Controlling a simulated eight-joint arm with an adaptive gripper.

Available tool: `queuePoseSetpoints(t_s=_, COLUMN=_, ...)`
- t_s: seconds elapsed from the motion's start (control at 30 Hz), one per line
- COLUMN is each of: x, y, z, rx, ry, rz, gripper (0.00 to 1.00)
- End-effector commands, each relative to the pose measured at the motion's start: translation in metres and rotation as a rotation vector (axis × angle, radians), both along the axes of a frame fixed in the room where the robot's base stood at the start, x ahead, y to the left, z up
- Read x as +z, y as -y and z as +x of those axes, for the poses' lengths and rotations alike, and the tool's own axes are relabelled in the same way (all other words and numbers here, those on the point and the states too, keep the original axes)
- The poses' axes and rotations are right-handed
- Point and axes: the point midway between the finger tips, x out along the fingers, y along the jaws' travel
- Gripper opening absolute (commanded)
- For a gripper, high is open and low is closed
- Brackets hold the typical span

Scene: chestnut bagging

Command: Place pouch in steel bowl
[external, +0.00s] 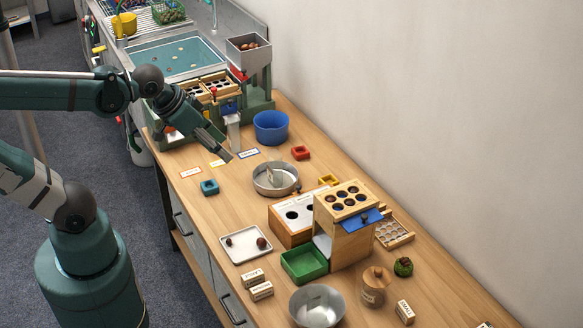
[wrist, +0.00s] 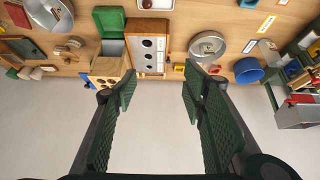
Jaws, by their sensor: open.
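A round steel bowl (external: 258,187) stands mid-table; it also shows in the wrist view (wrist: 222,46). A small beige item (external: 273,176), perhaps the pouch, is inside it, partly upright. A second steel bowl (external: 298,312) stands at the front of the table, with a pale patch inside that I cannot make out. My gripper (external: 227,155) is above the table, left of and behind the mid-table bowl. In the wrist view, my gripper (wrist: 158,88) has its fingers wide apart with nothing between them.
A blue bowl (external: 271,127) is behind the mid-table bowl. A wooden block stand (external: 341,235), green tray (external: 304,265) and white plate (external: 245,258) are in front. The wall bounds the right side.

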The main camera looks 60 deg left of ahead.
Motion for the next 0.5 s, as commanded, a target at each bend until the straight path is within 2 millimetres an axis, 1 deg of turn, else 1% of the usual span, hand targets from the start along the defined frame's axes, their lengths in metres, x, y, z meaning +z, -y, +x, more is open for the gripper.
queuePoseSetpoints(t_s=0.03, x=-0.001, y=-0.005, z=-0.006, rx=0.004, ry=0.007, rz=0.004, gripper=0.42)
queuePoseSetpoints(t_s=0.2, x=-0.002, y=-0.015, z=-0.016, rx=0.006, ry=0.029, rz=0.017, gripper=0.42)
queuePoseSetpoints(t_s=0.5, x=-0.002, y=-0.019, z=-0.021, rx=0.006, ry=0.039, rz=0.024, gripper=0.42)
